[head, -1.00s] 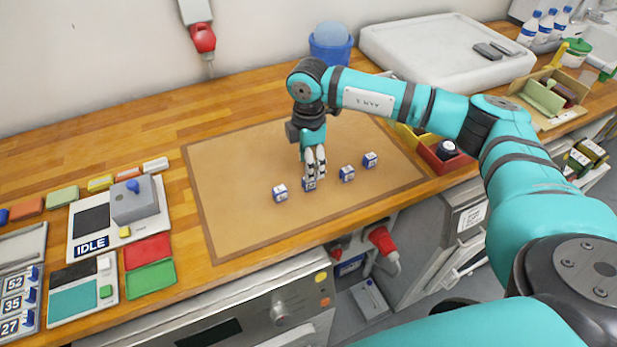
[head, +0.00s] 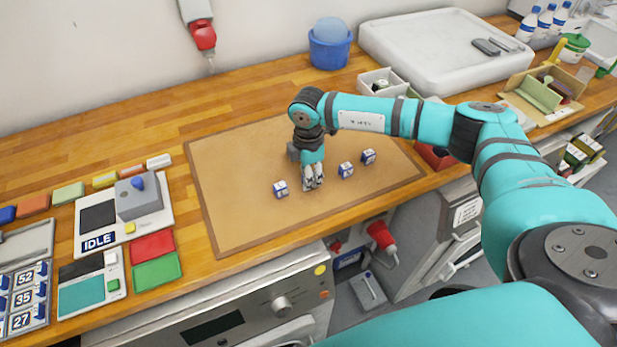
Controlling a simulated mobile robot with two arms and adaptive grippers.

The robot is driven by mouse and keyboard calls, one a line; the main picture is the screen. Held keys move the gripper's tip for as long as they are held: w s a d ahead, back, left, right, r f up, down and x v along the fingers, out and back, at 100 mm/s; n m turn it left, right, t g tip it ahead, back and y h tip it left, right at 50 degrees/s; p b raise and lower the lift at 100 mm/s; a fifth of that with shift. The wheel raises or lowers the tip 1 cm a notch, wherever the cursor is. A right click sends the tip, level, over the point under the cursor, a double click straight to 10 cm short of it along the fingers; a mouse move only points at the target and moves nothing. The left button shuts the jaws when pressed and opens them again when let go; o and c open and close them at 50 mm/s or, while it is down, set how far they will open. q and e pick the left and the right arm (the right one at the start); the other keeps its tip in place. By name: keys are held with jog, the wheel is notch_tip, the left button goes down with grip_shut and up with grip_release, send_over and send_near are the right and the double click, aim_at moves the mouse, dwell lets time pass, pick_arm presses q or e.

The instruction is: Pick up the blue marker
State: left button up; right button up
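Small white-and-blue blocks stand in a row on the tan mat (head: 235,220): a left one (head: 281,189), one right of my gripper (head: 346,170) and a far right one (head: 368,157). I cannot tell whether any is the blue marker. My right gripper (head: 313,180) points down at the mat, between the left and middle blocks. Its fingers look close together and cover the spot where another such block stood; that block is hidden, and I cannot tell whether they grip it. My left gripper is out of view.
A blue piece (head: 7,214) lies at the left edge beside several coloured bars. A device marked IDLE (head: 97,216) and red (head: 152,246) and green (head: 156,270) trays sit left of the mat. A blue bucket (head: 329,52) and white tray (head: 440,25) stand behind.

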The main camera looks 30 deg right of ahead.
jog(key=shift+c, duration=1.1)
jog(key=shift+r, duration=0.1)
jog(key=shift+r+b, duration=0.4)
jog(key=shift+r, duration=0.1)
notch_tip(320, 180, up, 2)
jog(key=shift+r+b, duration=0.15)
jog(key=shift+b, duration=0.55)
jog(key=s+d+b, duration=0.1)
jog(key=s+b, duration=0.1)
jog(key=s, duration=0.6)
jog(key=s+d+r+b, duration=0.1)
jog(key=s+d+b, duration=0.1)
jog(key=s, duration=0.5)
jog(key=shift+s+d+r, duration=0.15)
jog(key=shift+s+r, duration=0.15)
jog(key=shift+s, duration=0.1)
